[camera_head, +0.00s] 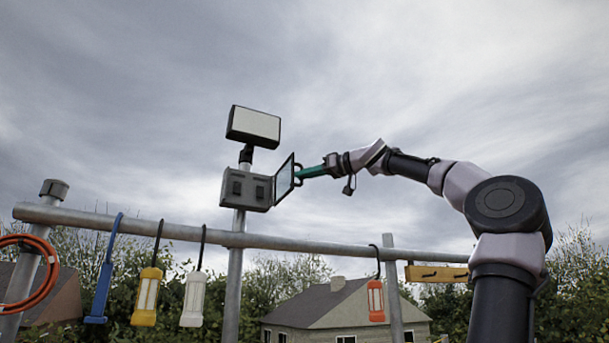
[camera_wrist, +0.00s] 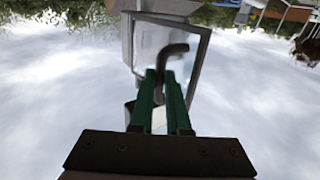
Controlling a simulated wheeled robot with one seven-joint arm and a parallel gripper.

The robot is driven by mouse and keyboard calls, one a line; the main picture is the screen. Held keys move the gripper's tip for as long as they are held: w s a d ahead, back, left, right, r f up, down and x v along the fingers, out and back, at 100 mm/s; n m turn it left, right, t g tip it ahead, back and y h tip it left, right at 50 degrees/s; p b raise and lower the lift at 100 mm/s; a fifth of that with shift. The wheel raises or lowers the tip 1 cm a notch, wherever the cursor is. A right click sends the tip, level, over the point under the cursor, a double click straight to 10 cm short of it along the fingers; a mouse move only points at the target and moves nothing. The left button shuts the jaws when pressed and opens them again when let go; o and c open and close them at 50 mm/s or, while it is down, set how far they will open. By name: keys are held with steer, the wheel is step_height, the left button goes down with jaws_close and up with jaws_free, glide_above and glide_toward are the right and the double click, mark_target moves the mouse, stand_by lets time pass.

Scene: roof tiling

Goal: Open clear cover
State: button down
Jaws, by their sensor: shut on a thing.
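The clear cover (camera_head: 284,180) is a dark-framed see-through panel on the right side of a grey switch box (camera_head: 246,190). It stands swung out from the box's front, at an angle. My gripper (camera_head: 299,172) has green fingers and is at the cover's handle, to the right of the box. In the wrist view the cover (camera_wrist: 203,72) shows its frame, and my gripper's green fingers (camera_wrist: 165,80) are shut on the dark bent handle (camera_wrist: 172,50). The exact contact at the fingertips is partly hidden.
A floodlight (camera_head: 254,126) sits above the box on a post (camera_head: 234,275). A horizontal rail (camera_head: 170,231) runs below, with a blue tool (camera_head: 100,285), yellow lamp (camera_head: 146,298), white lamp (camera_head: 193,300) and orange lamp (camera_head: 376,300) hanging. Open sky surrounds the arm.

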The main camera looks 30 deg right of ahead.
steer(key=shift+w+a+f, duration=0.1)
steer(key=shift+f, duration=0.05)
steer(key=c, duration=0.9)
jaws_free()
steer(key=shift+w, duration=0.15)
steer(key=v, duration=1.1)
